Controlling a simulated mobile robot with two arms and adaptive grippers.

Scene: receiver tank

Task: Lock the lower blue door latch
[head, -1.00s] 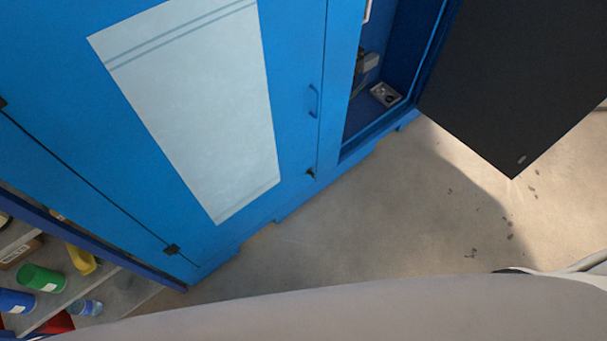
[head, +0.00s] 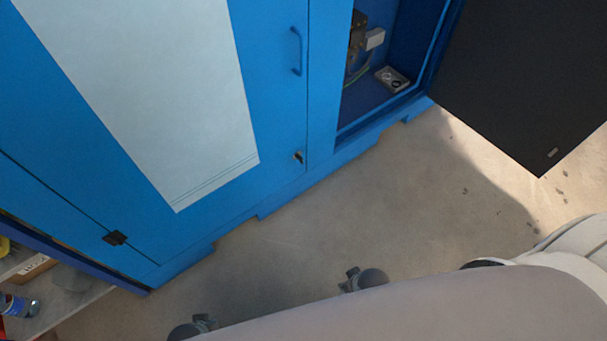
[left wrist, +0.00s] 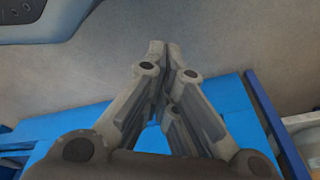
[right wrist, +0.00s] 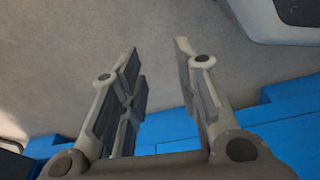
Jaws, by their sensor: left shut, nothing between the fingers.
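The lower blue door latch (head: 299,157) is a small dark-and-metal fitting low on the right edge of the closed blue door (head: 275,120). It is too small to tell its turned position. A blue handle (head: 296,50) sits above it. My left gripper (left wrist: 163,46) is shut and empty over the floor in the left wrist view. My right gripper (right wrist: 156,48) is open and empty in the right wrist view, with floor beyond its fingertips. Neither gripper touches the latch. In the head view, grey parts show low over my body, away from the door.
A dark open door panel (head: 520,80) stands at the right, beside an open blue compartment (head: 375,100) with devices inside. A black hinge (head: 115,238) is low on the door's left. A shelf (head: 70,300) with items stands at lower left. Floor (head: 400,200) before the cabinet is clear.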

